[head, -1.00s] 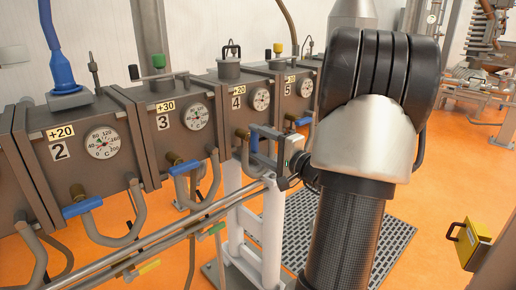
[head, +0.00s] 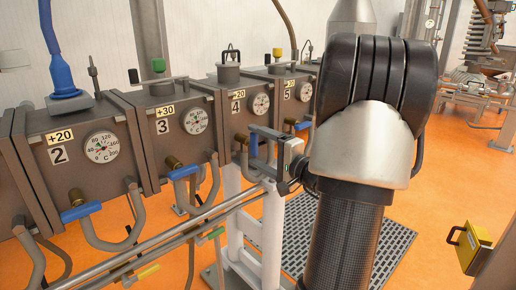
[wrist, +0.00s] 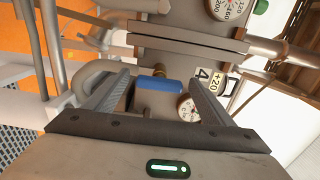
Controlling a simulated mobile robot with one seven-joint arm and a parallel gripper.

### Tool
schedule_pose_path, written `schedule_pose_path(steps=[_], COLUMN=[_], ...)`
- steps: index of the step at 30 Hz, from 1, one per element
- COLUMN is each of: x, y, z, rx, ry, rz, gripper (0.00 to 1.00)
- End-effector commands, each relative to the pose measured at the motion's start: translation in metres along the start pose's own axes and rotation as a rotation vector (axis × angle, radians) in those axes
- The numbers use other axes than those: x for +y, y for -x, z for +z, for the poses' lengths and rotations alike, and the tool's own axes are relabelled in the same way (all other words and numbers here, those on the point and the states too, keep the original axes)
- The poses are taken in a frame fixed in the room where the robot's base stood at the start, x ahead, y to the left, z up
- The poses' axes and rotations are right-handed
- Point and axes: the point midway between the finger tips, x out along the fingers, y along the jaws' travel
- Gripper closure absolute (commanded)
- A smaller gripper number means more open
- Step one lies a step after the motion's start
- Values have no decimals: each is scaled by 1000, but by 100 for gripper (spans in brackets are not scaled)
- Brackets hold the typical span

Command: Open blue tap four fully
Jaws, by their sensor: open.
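Blue tap four (head: 254,146) sits on a brass fitting below the box marked 4. In the wrist view the blue handle (wrist: 159,84) lies crosswise between the two fingers, with the 4 and +20 labels (wrist: 210,80) beside it. My gripper (wrist: 160,77) is open, one finger on each side of the handle. I cannot tell whether either finger touches it. In the head view my gripper (head: 261,148) is at the tap and partly covers it.
Other blue taps hang under box 2 (head: 81,211), box 3 (head: 184,170) and box 5 (head: 303,125). Curved grey pipes and a long metal rail (head: 175,235) run below them. White posts (head: 272,225) stand under my gripper. A yellow box (head: 470,248) is at right.

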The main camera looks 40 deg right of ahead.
Motion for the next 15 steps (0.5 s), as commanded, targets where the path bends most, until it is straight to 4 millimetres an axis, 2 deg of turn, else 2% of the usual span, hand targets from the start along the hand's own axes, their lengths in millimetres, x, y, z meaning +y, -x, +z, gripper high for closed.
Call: schedule_pose_path(steps=[5, 8, 15], x=[-1, -2, -2], y=[15, 34, 94], z=[-1, -1, -1], rx=[2, 5, 6], ry=[-1, -1, -1], rz=[0, 1, 0], gripper=[23, 23, 23])
